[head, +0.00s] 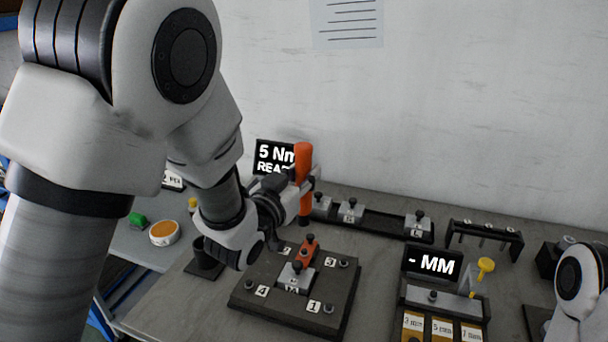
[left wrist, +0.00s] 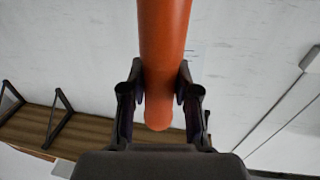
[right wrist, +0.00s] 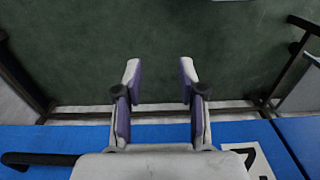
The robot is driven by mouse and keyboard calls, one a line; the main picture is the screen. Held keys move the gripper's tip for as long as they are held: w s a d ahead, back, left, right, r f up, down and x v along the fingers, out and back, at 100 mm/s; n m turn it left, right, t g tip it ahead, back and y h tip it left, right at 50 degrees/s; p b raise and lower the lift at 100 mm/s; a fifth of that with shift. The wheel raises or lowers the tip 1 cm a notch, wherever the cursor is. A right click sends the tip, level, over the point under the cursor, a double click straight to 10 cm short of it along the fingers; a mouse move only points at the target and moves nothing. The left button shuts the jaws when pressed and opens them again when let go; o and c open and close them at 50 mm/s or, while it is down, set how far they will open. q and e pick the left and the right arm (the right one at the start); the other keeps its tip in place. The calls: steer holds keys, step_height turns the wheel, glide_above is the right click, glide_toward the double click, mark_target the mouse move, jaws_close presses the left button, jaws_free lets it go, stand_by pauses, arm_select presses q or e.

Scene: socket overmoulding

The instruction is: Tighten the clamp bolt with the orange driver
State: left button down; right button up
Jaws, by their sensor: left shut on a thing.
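The orange driver (head: 304,157) stands about upright, gripped by my left gripper (head: 303,183). In the left wrist view, the driver's orange handle (left wrist: 164,60) sits between both fingers. A dark fixture plate (head: 248,288) with numbered corners lies below and in front of it. A grey block (head: 296,277) and an orange clamp piece (head: 307,250) sit at its middle. The driver's lower end appears behind the clamp; its height above the plate is unclear. My right gripper (right wrist: 156,85) is open and empty in the right wrist view.
A "5 Nm" display (head: 270,152) stands behind my left gripper. A dark rack with grey blocks (head: 350,212) lies along the wall. A "- MM" display (head: 432,264) with a yellow-handled tool (head: 485,266) is to the right. A dark cup (head: 206,262) stands left of the plate.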

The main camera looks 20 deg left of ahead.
mark_target(304, 204)
arm_select(q)
steer(key=shift+w+f, duration=0.4)
steer(key=shift+w+f+b, duration=0.1)
steer(key=shift+f+b, duration=0.25)
steer(key=shift+b, duration=0.15)
steer(key=shift+f+b, duration=2.75)
steer(key=shift+f, duration=0.35)
